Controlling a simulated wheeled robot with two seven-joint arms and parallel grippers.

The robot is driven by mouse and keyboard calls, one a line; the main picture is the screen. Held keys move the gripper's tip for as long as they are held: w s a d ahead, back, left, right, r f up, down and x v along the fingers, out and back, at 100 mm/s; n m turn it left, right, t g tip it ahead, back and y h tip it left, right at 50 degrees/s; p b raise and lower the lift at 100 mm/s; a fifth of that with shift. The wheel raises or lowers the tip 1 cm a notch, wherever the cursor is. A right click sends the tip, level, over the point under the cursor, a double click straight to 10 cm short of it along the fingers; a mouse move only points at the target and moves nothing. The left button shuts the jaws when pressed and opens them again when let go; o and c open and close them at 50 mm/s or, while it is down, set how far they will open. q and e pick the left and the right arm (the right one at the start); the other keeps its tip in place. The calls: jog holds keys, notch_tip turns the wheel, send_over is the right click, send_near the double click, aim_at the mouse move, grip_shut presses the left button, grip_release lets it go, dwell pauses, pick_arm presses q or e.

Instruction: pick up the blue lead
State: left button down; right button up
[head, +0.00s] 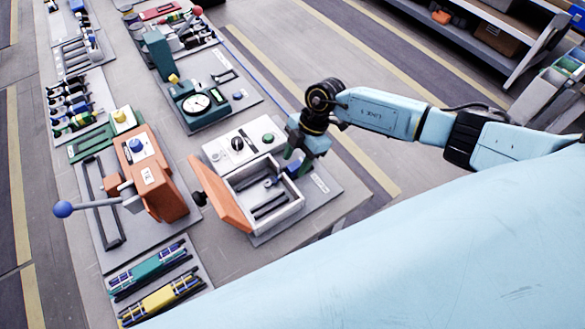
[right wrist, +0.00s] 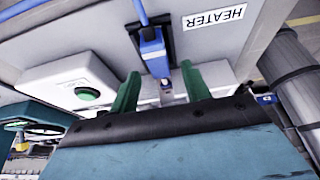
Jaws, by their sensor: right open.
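The fingers are open, one on each side, with a gap to the lead. In the head view my right gripper (head: 294,163) is low over the right rim of a white open box (head: 296,208). A bit of blue (head: 291,171) shows between its fingers there. My left gripper is not in view.
The box has a raised orange lid (head: 221,196), dark bars inside and a panel with a green button (head: 268,138) behind it. An orange press (head: 155,175) with a blue-knobbed lever stands left. A dial gauge (head: 196,103) stands farther back.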

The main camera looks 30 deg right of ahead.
jog(key=shift+a+f, duration=0.25)
jog(key=shift+f, duration=0.45)
grip_shut()
